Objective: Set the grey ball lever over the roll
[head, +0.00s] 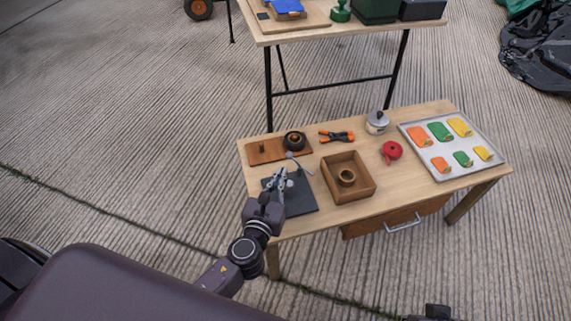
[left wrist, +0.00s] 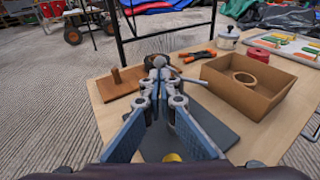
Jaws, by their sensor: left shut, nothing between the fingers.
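The grey ball lever (head: 289,155) shows at the far side of the dark base plate (head: 303,203), with a thin grey rod running to the right. In the left wrist view its grey ball (left wrist: 158,62) appears just beyond my fingertips; contact is unclear. My left gripper (head: 281,173) is shut and empty above the plate, and hides part of the lever. A brown roll (head: 347,176) lies inside the open wooden box (head: 367,193), right of the plate. A dark roll (head: 294,140) lies on a wooden board; which roll the task names is unclear. My right gripper is not visible.
The wooden board (head: 262,153) has an upright peg. An orange-black clamp (head: 337,136), a metal pot (head: 377,122), a red round item (head: 392,151) and a tray (head: 450,171) of coloured pieces stand farther back and right.

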